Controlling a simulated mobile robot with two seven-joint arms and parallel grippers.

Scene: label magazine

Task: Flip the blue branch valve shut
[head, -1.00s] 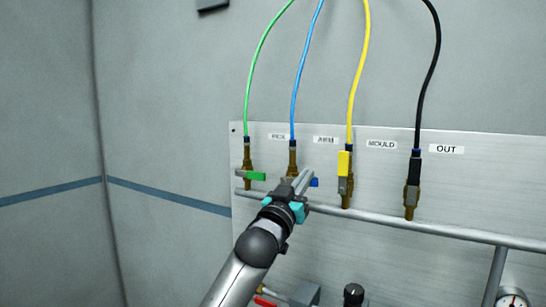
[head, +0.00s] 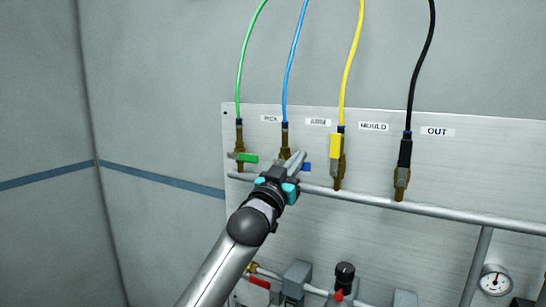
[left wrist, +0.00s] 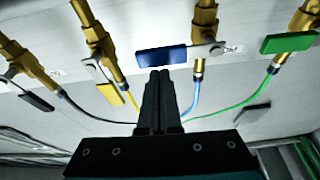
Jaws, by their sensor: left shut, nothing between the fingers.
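The blue branch valve's handle (head: 306,167) shows just right of my left gripper's fingers in the head view and lies crosswise to its brass body (head: 285,141). In the left wrist view the blue handle (left wrist: 163,57) is a flat blue bar across the valve, just beyond the fingertips. My left gripper (head: 299,157) is shut and empty, its fingers in front of the blue valve and hiding part of it. Its fingers also show pressed together in the left wrist view (left wrist: 160,76). I cannot tell whether they touch the handle. My right gripper is not in view.
The green handle (head: 248,158) to the left lies crosswise. The yellow handle (head: 335,146) and black handle (head: 404,153) to the right stand in line with their valves. A grey pipe (head: 450,213) runs below. A gauge (head: 495,281) sits lower right.

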